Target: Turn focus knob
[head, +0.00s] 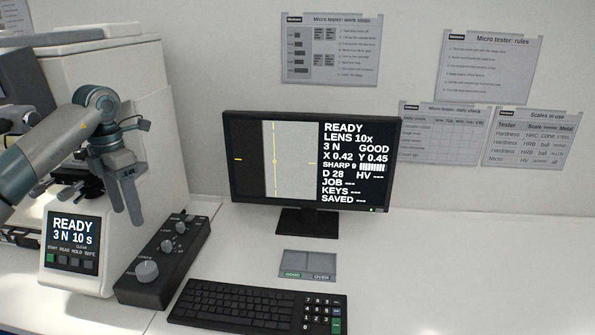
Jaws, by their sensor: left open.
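A black control box (172,262) stands on the table beside the white tester. It carries a large grey knob (147,271) near its front end and smaller knobs (167,246) farther back. Their labels are too small to read, so I cannot tell which is the focus knob. My left gripper (125,213) is open and empty, fingers pointing down, in front of the tester and up-left of the box, apart from the knobs in the picture. The monitor (292,165) reads READY, LENS 10x, GOOD and SHARP 9, with yellow marks on a grey picture. My right gripper is out of view.
The white tester (115,75), with a small READY display (73,228), stands at left, partly behind my arm. A keyboard (250,305) and a small GOOD/OVER plate (307,264) lie before the monitor. The table at right (460,270) is clear. Paper sheets hang on the wall.

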